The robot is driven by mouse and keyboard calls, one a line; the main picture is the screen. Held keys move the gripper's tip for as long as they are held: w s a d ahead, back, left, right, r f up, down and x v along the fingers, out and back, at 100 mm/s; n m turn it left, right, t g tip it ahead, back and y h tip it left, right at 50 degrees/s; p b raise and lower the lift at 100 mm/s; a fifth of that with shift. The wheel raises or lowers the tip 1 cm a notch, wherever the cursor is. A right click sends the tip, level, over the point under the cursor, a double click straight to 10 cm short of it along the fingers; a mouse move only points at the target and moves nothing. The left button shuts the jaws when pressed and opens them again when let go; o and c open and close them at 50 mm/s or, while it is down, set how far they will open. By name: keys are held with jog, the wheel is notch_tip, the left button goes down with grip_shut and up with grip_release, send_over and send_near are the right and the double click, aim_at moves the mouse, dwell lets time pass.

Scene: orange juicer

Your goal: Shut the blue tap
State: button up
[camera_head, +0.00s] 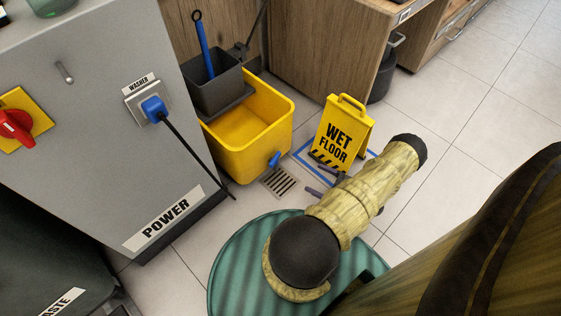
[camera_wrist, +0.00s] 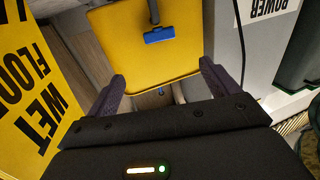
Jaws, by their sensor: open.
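The blue tap (camera_head: 274,159) sits low on the front of the yellow mop bucket (camera_head: 248,150). In the wrist view the tap's blue handle (camera_wrist: 166,35) lies crosswise at the end of a grey stem, against the yellow bucket wall (camera_wrist: 125,60). My gripper (camera_head: 318,179) is to the right of the tap in the head view, low by the wet floor sign. In the wrist view its two dark purple fingers (camera_wrist: 165,82) are spread wide with nothing between them. The tap is ahead of the fingers, roughly centred between them and apart from them.
The yellow wet floor sign (camera_head: 343,134) stands close beside my arm, within a blue floor outline; it fills the left of the wrist view (camera_wrist: 30,100). A floor drain (camera_head: 279,181) lies below the tap. A grey power cabinet (camera_head: 100,120) with a plugged black cable stands left.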

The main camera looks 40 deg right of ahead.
aim_at(277, 159)
jog(key=b+x, duration=0.6)
jog(key=x, duration=1)
jog(key=shift+d, duration=0.1)
jog(key=c, duration=1)
